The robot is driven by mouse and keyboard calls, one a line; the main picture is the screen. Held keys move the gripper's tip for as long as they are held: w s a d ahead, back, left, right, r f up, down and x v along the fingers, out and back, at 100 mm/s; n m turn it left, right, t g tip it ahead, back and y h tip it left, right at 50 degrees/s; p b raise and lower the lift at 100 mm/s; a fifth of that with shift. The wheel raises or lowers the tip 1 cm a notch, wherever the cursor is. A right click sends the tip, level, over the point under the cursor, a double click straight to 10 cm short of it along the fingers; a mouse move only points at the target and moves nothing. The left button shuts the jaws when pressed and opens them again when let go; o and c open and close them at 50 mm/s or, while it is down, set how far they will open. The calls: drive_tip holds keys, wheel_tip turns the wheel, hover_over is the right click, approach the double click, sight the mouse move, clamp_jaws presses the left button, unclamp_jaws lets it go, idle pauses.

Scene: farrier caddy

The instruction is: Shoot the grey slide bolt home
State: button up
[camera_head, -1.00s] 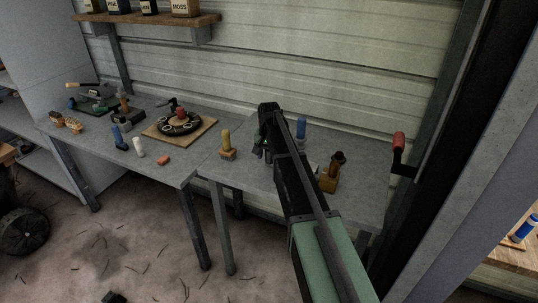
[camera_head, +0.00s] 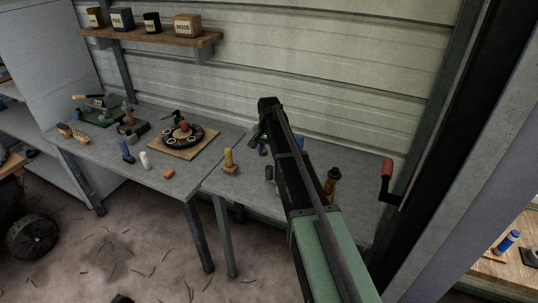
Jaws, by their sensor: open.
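My gripper (camera_head: 255,141) is at the far end of my raised green-and-black arm, over the back of the right-hand grey table (camera_head: 225,184). It is small and dark here, open, with nothing seen between its fingers. I cannot pick out the grey slide bolt for sure. A small grey piece (camera_head: 269,173) shows just left of my arm on that table, below the gripper, but its kind is unclear. My arm covers the middle of this table and may hide the bolt or part of it.
A yellow peg on a wooden base (camera_head: 230,162) stands left of my arm, and a brown wooden piece (camera_head: 331,186) right of it. A red-handled crank (camera_head: 387,177) sticks out at right. A shelf (camera_head: 150,36) hangs above.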

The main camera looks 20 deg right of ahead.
sight(269, 167)
drive_tip(key=m, duration=0.2)
drive_tip(key=shift+s+r+m, duration=0.1)
drive_tip(key=shift+r+m, duration=0.3)
wheel_tip(269, 167, down, 11)
drive_tip(key=b, duration=1.1)
drive_tip(key=shift+f, duration=0.15)
drive_tip(key=shift+r, duration=0.2)
drive_tip(key=shift+c, duration=0.2)
clamp_jaws()
